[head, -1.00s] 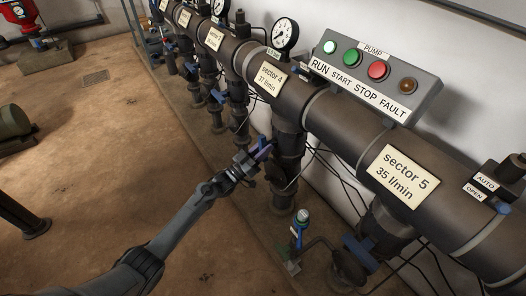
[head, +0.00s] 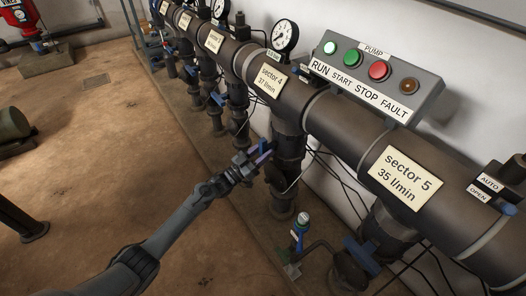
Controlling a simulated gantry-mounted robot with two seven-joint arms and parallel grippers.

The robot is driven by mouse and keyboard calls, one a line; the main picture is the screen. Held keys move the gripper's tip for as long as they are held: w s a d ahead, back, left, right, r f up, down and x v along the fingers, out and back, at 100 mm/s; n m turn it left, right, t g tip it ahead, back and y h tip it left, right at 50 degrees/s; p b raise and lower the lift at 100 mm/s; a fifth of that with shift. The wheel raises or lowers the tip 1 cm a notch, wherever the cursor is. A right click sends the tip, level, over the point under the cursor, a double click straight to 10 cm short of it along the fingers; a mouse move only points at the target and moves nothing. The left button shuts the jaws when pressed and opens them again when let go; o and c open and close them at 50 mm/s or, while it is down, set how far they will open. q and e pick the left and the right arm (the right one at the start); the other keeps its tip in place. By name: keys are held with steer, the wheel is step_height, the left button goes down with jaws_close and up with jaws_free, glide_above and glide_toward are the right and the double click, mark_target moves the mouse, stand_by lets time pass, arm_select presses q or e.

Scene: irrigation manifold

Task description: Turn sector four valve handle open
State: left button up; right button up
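The pipe plate reading "sector 4, 37 l/min" (head: 269,80) is on the dark manifold pipe, with a vertical branch and valve body (head: 287,150) below it. A small blue handle (head: 264,146) shows at the left side of that valve. My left gripper (head: 259,156) is right at the handle, its fingers pointing up and right toward the valve. The fingers overlap the handle in the picture; I cannot tell whether they are closed on it. The handle is partly hidden by the fingers. My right gripper is out of view.
The sector 5 plate (head: 404,174) and its blue valve handle (head: 360,256) are to the right. The pump panel (head: 375,78) with lit buttons is behind the pipe, beside a pressure gauge (head: 285,35). Thin cables hang behind the branches. The brown floor (head: 120,150) at left is mostly clear.

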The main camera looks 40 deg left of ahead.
arm_select(q)
steer(key=shift+o, duration=0.2)
steer(key=shift+s+a+p, duration=0.2)
steer(key=shift+s+p, duration=0.25)
steer(key=shift+s, duration=0.05)
steer(key=p+v, duration=0.3)
steer(key=v, duration=0.6)
steer(key=shift+s+f, duration=0.25)
steer(key=shift+s, duration=0.05)
steer(key=shift+a, duration=0.1)
